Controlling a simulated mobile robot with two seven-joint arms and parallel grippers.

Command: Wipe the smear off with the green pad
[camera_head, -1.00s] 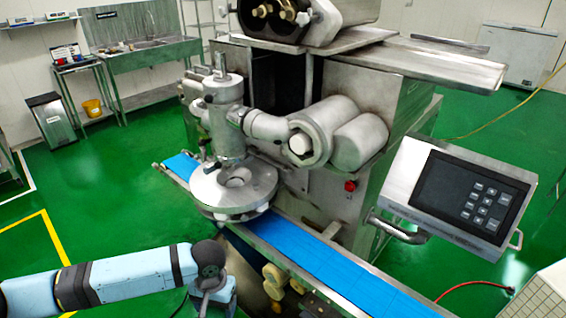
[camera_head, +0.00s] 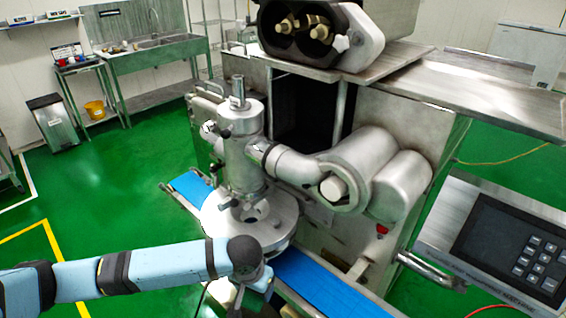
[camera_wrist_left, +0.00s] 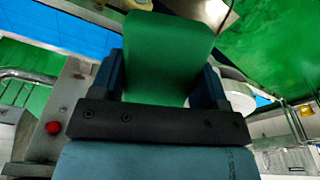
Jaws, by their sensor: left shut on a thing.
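The green pad (camera_wrist_left: 167,45) is a flat rectangular sheet between the two dark fingers of my left gripper (camera_wrist_left: 162,72) in the left wrist view. The gripper is shut on it, and the pad reaches out past the fingertips. In the head view my left arm comes in from the left and its wrist is over the near side of the blue conveyor belt (camera_head: 318,284), below the round metal disc. I cannot make out any smear in either view. My right gripper is in neither view.
The steel encrusting machine (camera_head: 392,108) stands ahead, its round disc (camera_head: 220,218) close beyond my left wrist. A control panel (camera_head: 513,240) juts out at the right. A sink bench (camera_head: 160,62) and a yellow bucket (camera_head: 95,108) are at the back left. Green floor is clear at left.

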